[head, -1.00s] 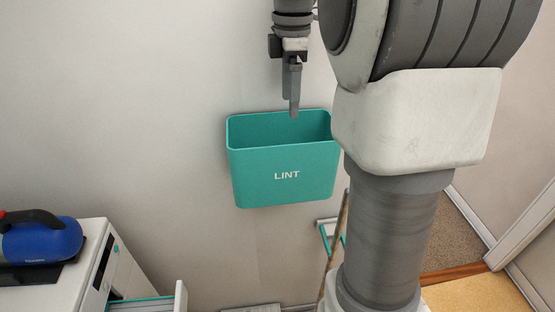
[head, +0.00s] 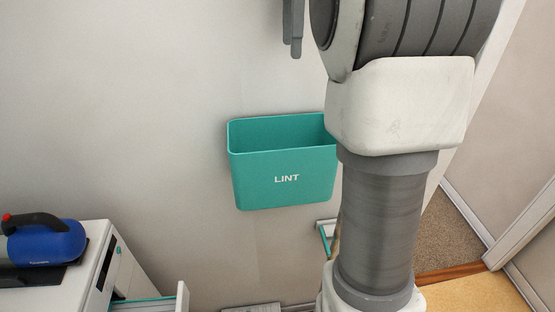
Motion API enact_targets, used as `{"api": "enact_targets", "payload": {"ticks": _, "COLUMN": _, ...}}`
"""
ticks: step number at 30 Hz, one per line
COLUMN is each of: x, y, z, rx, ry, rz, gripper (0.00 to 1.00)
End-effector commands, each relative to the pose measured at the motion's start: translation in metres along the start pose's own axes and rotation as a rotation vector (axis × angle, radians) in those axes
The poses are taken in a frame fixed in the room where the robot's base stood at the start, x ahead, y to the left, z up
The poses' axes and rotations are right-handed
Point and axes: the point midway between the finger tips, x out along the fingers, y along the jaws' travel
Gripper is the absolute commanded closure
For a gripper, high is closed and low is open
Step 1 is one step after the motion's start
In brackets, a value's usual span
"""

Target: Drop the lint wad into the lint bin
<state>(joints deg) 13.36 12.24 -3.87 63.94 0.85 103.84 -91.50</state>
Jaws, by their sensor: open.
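The lint bin (head: 284,180) is a teal, open-topped box marked LINT, mounted on the wall in the middle of the head view. Its right end is partly covered by my arm. Its floor is hidden behind its front wall, and I see no lint wad in the part of the inside that shows. My gripper (head: 293,50) is at the top edge of the view, above the bin and clear of its rim. Only its finger ends show; they are open and nothing is seen held in them. The lint wad is not visible anywhere.
A white cabinet (head: 60,290) at lower left carries a blue appliance (head: 47,245) with a dark handle. A white drawer front (head: 182,300) stands out beside it. My arm fills the right of centre. The wall left of the bin is bare.

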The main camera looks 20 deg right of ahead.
Motion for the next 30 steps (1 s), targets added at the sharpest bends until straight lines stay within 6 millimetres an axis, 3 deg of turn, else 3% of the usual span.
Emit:
{"api": "enact_targets", "payload": {"ticks": 4, "x": -0.026, "y": 0.001, "z": 0.000, "rx": 0.000, "ry": 0.000, "rz": 0.002, "gripper": 0.20}}
{"api": "enact_targets", "payload": {"ticks": 10, "x": -0.042, "y": 0.001, "z": 0.000, "rx": 0.000, "ry": 0.000, "rz": 0.000, "gripper": 0.20}}
{"api": "enact_targets", "payload": {"ticks": 30, "x": -0.040, "y": -0.008, "z": -0.005, "rx": 0.051, "ry": 0.003, "rz": 0.019, "gripper": 0.20}}
